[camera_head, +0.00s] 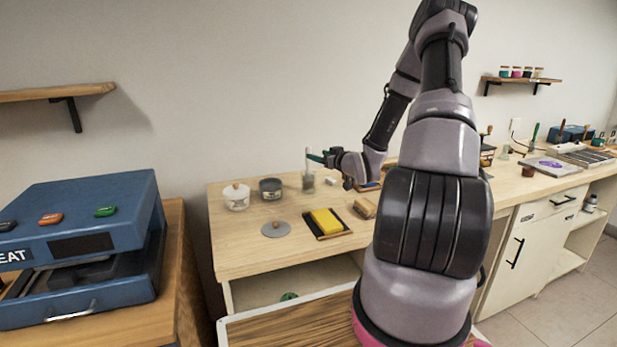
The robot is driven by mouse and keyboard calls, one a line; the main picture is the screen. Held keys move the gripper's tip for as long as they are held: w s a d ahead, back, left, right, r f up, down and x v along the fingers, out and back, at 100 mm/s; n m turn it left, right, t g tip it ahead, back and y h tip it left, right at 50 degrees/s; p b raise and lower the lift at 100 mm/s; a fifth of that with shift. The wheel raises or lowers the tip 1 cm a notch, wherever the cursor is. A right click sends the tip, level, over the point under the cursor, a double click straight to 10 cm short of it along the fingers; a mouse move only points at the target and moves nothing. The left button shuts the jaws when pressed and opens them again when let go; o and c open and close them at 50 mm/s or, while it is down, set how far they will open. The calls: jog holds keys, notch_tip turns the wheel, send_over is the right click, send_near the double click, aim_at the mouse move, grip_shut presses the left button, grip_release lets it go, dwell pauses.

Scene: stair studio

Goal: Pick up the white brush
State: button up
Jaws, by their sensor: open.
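A slim white upright handle, which looks like the white brush (308,156), stands in a small clear jar (308,184) near the back of the wooden table. Its lower part is blurred through the jar. The jaws are open, and the fingertips are very close to the handle. I cannot tell whether they touch it or sit around it.
On the table (235,262) are a white lidded pot (236,197), a dark tin (270,189), a grey disc (276,230) and a yellow block (326,221) on a dark tray. A blue heat press (85,240) stands at left. A wall shelf (60,93) is above it.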

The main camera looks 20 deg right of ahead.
jog(key=f+t, duration=0.1)
send_over(308, 169)
jog(key=w, duration=0.3)
jog(key=shift+w+t, duration=0.3)
jog(key=shift+a+r, duration=0.1)
grip_shut()
